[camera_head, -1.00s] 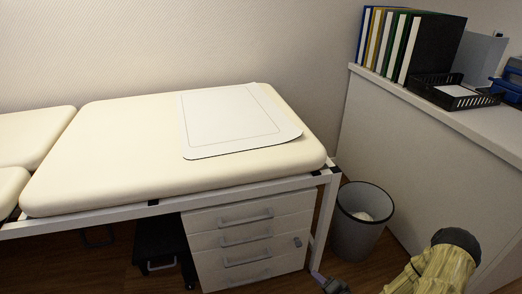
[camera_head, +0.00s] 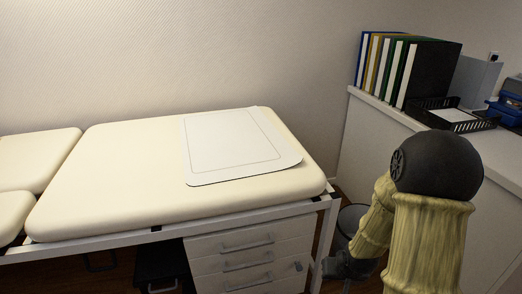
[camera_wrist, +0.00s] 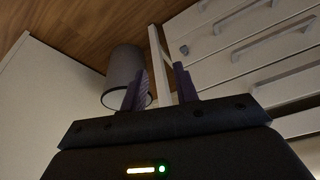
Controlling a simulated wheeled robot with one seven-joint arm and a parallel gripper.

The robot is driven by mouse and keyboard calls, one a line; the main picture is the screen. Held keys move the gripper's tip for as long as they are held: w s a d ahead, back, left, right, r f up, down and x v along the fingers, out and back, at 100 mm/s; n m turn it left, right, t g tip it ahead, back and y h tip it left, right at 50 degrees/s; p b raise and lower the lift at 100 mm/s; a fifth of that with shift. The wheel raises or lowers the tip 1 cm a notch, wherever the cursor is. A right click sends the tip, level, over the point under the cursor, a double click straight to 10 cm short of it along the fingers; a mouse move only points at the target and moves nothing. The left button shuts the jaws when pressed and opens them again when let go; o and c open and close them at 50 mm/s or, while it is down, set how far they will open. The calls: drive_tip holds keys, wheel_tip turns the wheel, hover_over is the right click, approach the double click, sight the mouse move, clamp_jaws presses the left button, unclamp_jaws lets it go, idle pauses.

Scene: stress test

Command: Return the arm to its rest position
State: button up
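My arm, with a black rounded joint (camera_head: 438,165) and pale yellow ribbed links (camera_head: 425,245), is raised at the right of the head view, bent at that joint. Its far end hangs low in front of the waste bin, beside the couch's leg. In the wrist view my gripper (camera_wrist: 160,88) shows two dark purple fingers with a clear gap between them. It is open and empty; only background shows between the fingers.
A padded cream couch (camera_head: 90,190) with a white mat (camera_head: 235,145) stands left. Below it is a drawer unit (camera_head: 225,245). The grey waste bin (camera_wrist: 125,66) is close to the fingers. A white counter (camera_head: 360,125) with binders (camera_head: 430,75) and a black tray (camera_head: 485,124) stands right.

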drive_tip(key=s+a+r+n+g+p, duration=0.1)
drive_tip(key=s+a+r, duration=0.2)
drive_tip(key=s+r, duration=0.3)
drive_tip(key=s+a+r+g+p, duration=0.1)
drive_tip(key=s+a+r, duration=0.25)
drive_tip(key=r, duration=0.35)
drive_tip(key=w+p+v, duration=0.2)
drive_tip(key=p+v, duration=1)
drive_tip(key=w+a+r+p+v, duration=0.1)
drive_tip(key=w+p+v, duration=0.2)
drive_tip(key=p+v, duration=1)
drive_tip(key=w+p+v, duration=0.2)
drive_tip(key=p+v, duration=1)
drive_tip(key=p, duration=0.1)
drive_tip(key=shift+d+r, duration=0.15)
drive_tip(key=shift+r, duration=0.45)
drive_tip(key=shift+f, duration=0.1)
